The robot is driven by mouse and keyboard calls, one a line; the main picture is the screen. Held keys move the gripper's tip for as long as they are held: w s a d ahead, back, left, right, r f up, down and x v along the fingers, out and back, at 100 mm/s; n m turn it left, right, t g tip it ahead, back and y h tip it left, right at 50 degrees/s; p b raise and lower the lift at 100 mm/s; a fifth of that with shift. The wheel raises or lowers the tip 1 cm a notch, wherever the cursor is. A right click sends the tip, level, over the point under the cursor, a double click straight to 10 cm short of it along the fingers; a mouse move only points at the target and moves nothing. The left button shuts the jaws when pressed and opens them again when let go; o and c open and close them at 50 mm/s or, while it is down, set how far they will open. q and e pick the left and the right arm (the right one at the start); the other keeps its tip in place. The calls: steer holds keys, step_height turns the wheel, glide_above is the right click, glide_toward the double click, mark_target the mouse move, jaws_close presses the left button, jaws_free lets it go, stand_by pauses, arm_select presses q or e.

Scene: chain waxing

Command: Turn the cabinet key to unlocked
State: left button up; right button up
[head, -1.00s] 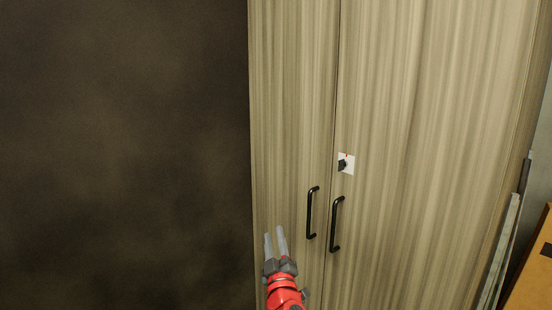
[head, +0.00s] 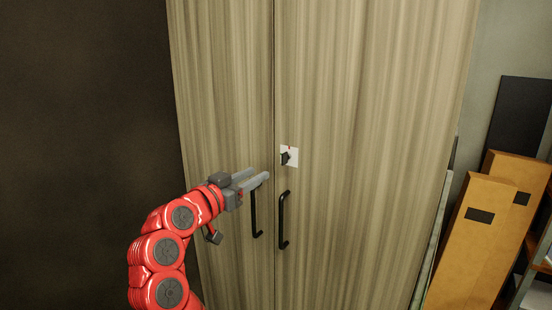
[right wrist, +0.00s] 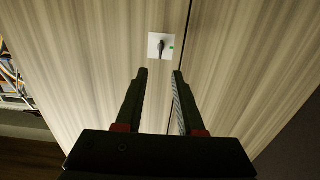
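The cabinet key (head: 285,158) is a small black knob on a white square plate (head: 294,161) with a red mark at its top edge. It sits on the right door of the wood-grain cabinet (head: 360,120), just right of the door seam. My right gripper (head: 259,175) is open and empty, left of and slightly below the key, apart from it. In the right wrist view the key (right wrist: 161,46) lies beyond the open fingers (right wrist: 160,73), on its plate with a green mark at the right. My left gripper is not in view.
Two black door handles (head: 283,220) hang below the key; my gripper overlaps the top of the left one (head: 256,218). Cardboard boxes (head: 474,245) and a dark panel (head: 522,112) stand right of the cabinet. A dark wall (head: 80,130) fills the left.

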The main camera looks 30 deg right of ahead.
mark_target(282, 159)
steer(key=p+x, duration=0.2)
steer(key=x, duration=0.8)
steer(key=shift+w+d+r, duration=0.15)
steer(key=shift+w+d, duration=0.2)
steer(key=shift+d, duration=0.25)
jaws_close()
